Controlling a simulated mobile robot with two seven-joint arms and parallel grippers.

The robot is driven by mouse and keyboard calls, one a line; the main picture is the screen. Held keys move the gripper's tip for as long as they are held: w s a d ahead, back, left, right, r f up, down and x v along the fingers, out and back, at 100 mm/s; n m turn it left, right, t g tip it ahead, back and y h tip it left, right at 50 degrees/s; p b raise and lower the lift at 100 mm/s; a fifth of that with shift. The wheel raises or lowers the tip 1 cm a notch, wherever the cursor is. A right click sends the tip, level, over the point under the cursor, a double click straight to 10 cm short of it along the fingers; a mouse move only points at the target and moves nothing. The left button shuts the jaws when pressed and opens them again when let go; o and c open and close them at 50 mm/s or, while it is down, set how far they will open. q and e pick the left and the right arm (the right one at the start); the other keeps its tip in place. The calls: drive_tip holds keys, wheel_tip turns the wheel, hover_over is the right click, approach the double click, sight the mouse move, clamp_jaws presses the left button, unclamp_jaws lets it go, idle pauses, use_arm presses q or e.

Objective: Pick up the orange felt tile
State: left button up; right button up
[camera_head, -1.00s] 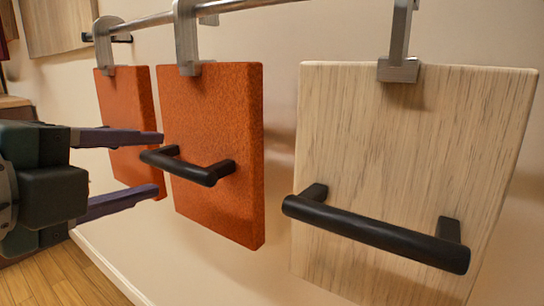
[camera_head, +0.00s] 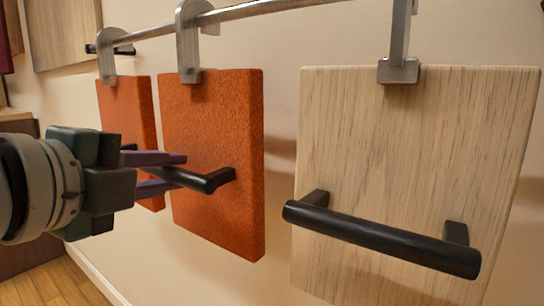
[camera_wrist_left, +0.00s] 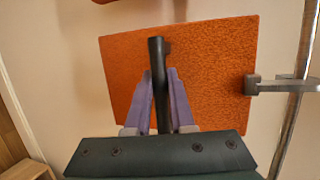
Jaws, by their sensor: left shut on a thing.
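An orange felt tile (camera_head: 213,110) with a black bar handle (camera_head: 212,181) hangs from a metal hook on a rail. My left gripper (camera_head: 168,172) reaches in from the left, its purple fingers shut on that handle. In the left wrist view the fingers (camera_wrist_left: 160,90) close on both sides of the black handle (camera_wrist_left: 158,60), with the orange felt tile (camera_wrist_left: 215,70) behind it. A second orange tile (camera_head: 130,105) hangs to the left, partly hidden by my gripper. My right gripper is not in view.
A pale wood tile (camera_head: 410,150) with a black handle (camera_head: 380,240) hangs to the right on the same metal rail (camera_head: 255,9). Another wood panel (camera_head: 64,35) hangs at the upper left. A wall stands close behind the tiles.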

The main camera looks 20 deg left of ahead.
use_arm(q)
clamp_jaws()
idle(0.8)
drive_tip(key=shift+r, duration=0.15)
